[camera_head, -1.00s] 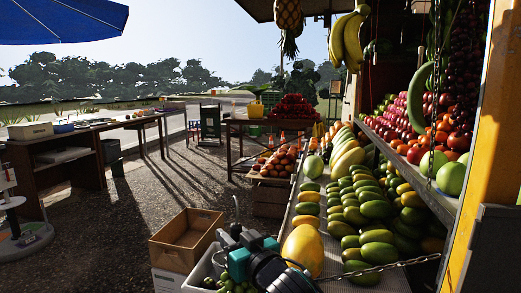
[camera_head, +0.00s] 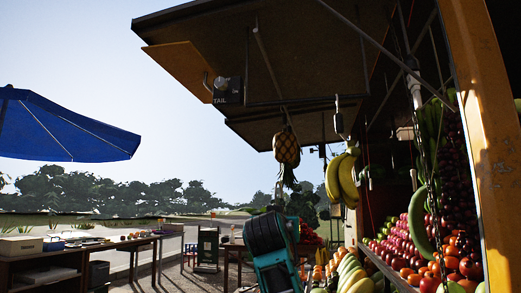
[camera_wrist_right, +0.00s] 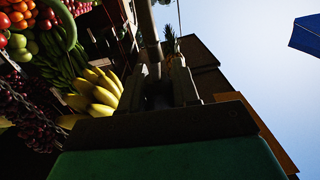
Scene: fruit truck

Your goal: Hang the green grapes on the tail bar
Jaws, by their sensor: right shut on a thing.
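A dark plate labelled TAIL (camera_head: 228,92) hangs under the raised awning in the head view, with a thin bent bar (camera_head: 207,82) at its left. My right gripper (camera_head: 265,232), teal and black, is below and right of it, well apart; its fingers are hidden there. In the right wrist view my dark fingers (camera_wrist_right: 163,88) are shut, with a grey rod-like shape (camera_wrist_right: 148,30) beyond them. The green grapes, under this gripper a second ago, cannot be made out now; the gripper's body may hide them. My left gripper is out of view.
A pineapple (camera_head: 287,148) and yellow bananas (camera_head: 342,180) hang right of the TAIL plate. Fruit shelves (camera_head: 400,280) and a yellow post (camera_head: 487,130) are at the right. A blue umbrella (camera_head: 65,125) is at the left. Open air lies between the umbrella and the awning.

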